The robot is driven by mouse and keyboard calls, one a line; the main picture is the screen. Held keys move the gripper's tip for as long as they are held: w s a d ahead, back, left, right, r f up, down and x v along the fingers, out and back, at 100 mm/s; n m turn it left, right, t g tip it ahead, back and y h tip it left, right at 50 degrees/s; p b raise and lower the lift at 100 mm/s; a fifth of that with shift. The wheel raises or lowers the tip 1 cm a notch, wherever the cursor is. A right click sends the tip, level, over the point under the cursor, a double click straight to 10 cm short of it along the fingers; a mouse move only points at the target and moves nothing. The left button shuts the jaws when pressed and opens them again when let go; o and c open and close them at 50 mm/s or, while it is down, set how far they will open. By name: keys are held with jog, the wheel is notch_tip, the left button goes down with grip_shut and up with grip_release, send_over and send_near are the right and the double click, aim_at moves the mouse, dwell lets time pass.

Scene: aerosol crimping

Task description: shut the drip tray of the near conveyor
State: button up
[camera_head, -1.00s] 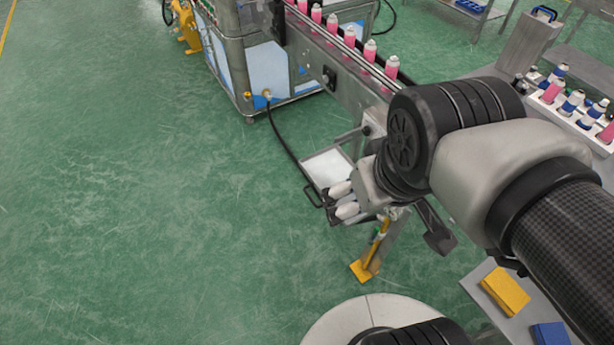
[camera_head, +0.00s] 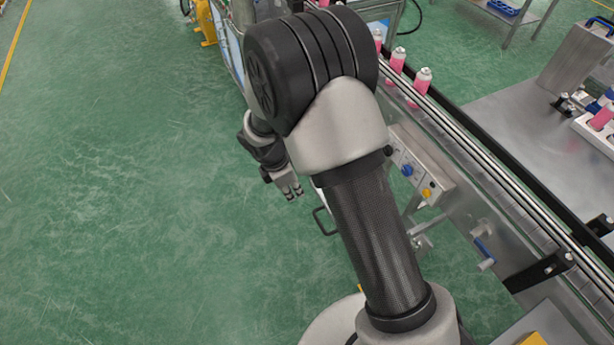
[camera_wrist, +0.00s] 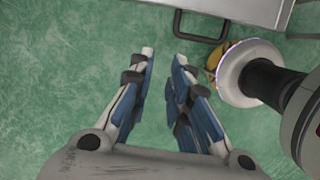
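The drip tray (camera_wrist: 240,8) shows at the top of the wrist view as a pale metal pan with a black bar handle (camera_wrist: 200,38) on its near side. In the head view my arm hides most of the tray; its dark handle (camera_head: 321,222) shows just left of my forearm. My gripper (camera_head: 291,194) is over the floor, left of and apart from the handle in that view. In the wrist view my gripper (camera_wrist: 164,56) has its two fingers apart with only green floor between them, the tips short of the handle.
The near conveyor (camera_head: 470,150) runs diagonally on the right, carrying pink cans (camera_head: 420,82). A control box (camera_head: 415,170) with knobs and a blue-handled lever (camera_head: 483,252) are on its side. Open green floor (camera_head: 130,200) lies to the left.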

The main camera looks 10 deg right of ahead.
jog(key=shift+w+a+f+n, duration=0.1)
jog(key=shift+f+n, duration=0.1)
jog(key=shift+f, duration=0.4)
jog(key=shift+w+a+f+n, duration=0.1)
jog(key=shift+f+n, duration=0.1)
jog(key=shift+f, duration=0.35)
jog(key=shift+c, duration=1.2)
jog(key=b+x, duration=0.4)
jog(key=x, duration=0.5)
jog(key=shift+s+d+f, duration=0.1)
jog(key=shift+s+f, duration=0.1)
jog(key=shift+f, duration=0.05)
grip_shut()
jog(key=d, duration=0.2)
jog(key=w+d+b, duration=0.1)
jog(key=d, duration=0.1)
jog(key=shift+w, duration=0.2)
jog(key=w+d+p, duration=0.2)
jog(key=d, duration=0.4)
jog(key=w+d+p, duration=0.2)
jog(key=d, duration=0.4)
jog(key=w+d+p, duration=0.2)
jog(key=d, duration=0.4)
jog(key=shift+d, duration=0.1)
